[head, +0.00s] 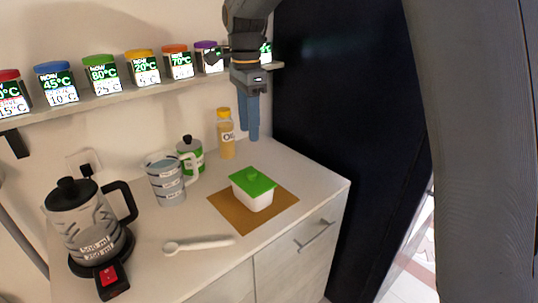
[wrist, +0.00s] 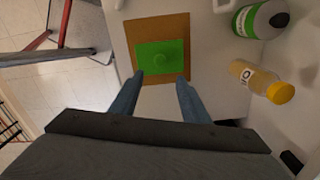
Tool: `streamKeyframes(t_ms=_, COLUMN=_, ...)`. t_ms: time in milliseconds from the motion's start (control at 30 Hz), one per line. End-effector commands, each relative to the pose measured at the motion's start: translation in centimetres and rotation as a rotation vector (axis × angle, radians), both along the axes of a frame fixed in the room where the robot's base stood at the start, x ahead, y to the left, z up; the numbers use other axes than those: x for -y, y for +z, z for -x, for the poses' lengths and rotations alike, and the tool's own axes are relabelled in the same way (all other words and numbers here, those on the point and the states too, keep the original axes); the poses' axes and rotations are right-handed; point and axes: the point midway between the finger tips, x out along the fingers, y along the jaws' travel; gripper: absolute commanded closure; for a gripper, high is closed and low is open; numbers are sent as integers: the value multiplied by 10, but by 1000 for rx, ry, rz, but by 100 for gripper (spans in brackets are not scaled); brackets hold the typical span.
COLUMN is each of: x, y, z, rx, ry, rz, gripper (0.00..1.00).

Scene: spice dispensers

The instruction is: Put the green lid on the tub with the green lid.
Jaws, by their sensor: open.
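The green lid (head: 253,181) lies on top of the white tub (head: 258,201), covering its opening as far as I can see. Whether it is fully seated I cannot tell. The tub stands on a brown mat (head: 221,205) on the counter. In the wrist view the green lid (wrist: 150,57) is ahead of the fingertips, on the brown mat (wrist: 178,24). My gripper (head: 252,138) hangs above the counter, behind and above the tub, pointing down. In the wrist view my gripper (wrist: 158,76) is open, with nothing between its blue fingers.
An oil bottle (head: 227,138), a green-labelled canister (head: 191,155), a measuring jug (head: 168,180) and a kettle (head: 80,220) stand on the counter. A white spoon (head: 198,243) lies in front. A shelf (head: 110,96) above holds several coloured-lid dispensers. A dark panel (head: 345,130) stands at right.

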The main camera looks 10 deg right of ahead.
Motion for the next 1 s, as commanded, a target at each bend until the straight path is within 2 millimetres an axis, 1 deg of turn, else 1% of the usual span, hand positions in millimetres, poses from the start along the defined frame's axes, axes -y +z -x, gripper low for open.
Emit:
streamKeyframes(t_ms=67, x=0, y=1, z=0, rx=0, ry=2, rz=0, gripper=58)
streamKeyframes(t_ms=167, x=8, y=-5, z=4, rx=2, ry=35, rz=-1, gripper=58)
streamKeyframes(t_ms=267, x=28, y=-21, z=18, rx=6, ry=139, rz=-1, gripper=58)
streamKeyframes(t_ms=367, x=60, y=-47, z=44, rx=15, ry=317, rz=-1, gripper=58)
streamKeyframes(t_ms=400, x=74, y=-59, z=58, rx=22, ry=399, rz=-1, gripper=58)
streamKeyframes(t_ms=467, x=93, y=-77, z=80, rx=31, ry=526, rz=2, gripper=58)
streamKeyframes(t_ms=500, x=105, y=-88, z=95, rx=38, ry=612, rz=5, gripper=58)
streamKeyframes(t_ms=567, x=122, y=-104, z=119, rx=46, ry=737, rz=11, gripper=58)
streamKeyframes(t_ms=600, x=132, y=-114, z=136, rx=51, ry=817, rz=15, gripper=58)
streamKeyframes(t_ms=633, x=139, y=-121, z=148, rx=54, ry=872, rz=18, gripper=58)
streamKeyframes(t_ms=700, x=151, y=-135, z=173, rx=60, ry=991, rz=27, gripper=58)
streamKeyframes(t_ms=800, x=163, y=-149, z=203, rx=66, ry=1121, rz=38, gripper=58)
streamKeyframes(t_ms=900, x=169, y=-157, z=220, rx=70, ry=1204, rz=45, gripper=58)
streamKeyframes(t_ms=1000, x=171, y=-161, z=227, rx=72, ry=1238, rz=49, gripper=58)
